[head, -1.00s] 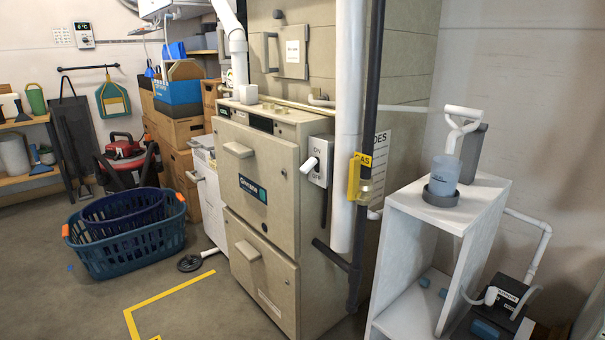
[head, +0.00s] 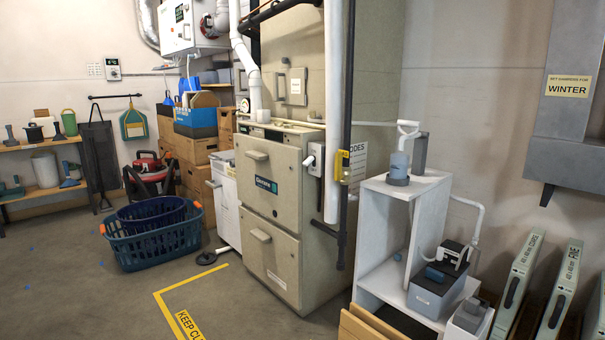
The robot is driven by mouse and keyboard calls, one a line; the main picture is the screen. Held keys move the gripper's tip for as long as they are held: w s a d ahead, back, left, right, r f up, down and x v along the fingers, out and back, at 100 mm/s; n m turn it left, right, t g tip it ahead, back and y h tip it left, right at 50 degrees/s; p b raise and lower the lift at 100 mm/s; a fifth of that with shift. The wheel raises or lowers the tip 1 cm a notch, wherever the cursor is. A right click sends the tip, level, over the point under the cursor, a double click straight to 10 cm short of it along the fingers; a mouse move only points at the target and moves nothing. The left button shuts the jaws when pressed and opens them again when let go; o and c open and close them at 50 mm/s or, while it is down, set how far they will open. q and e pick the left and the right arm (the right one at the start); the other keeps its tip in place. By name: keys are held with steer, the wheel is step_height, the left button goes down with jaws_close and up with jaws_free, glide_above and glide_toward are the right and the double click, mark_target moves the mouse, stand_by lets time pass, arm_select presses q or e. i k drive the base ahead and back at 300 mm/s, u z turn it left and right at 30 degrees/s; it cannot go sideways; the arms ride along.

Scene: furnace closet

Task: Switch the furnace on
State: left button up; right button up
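The beige furnace (head: 270,215) stands in the middle of the head view, with two stacked door panels that have pale handles. A grey switch box (head: 316,172) with a white lever (head: 309,161) is on its right side, near the top. The lever appears to point down and to the left; the ON and OFF lettering is too small to read now. A yellow gas tag or valve (head: 343,165) is on the dark pipe just right of the switch box. Neither of my grippers is in view.
A blue laundry basket (head: 155,245) sits on the floor at the left. Yellow tape (head: 180,288) marks the floor in front of the furnace. A white shelf stand (head: 375,235) stands to the right, and open floor lies at the front left.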

mark_target(309, 160)
steer(key=u, duration=0.7)
steer(key=i, duration=1.6)
steer(key=z, duration=0.35)
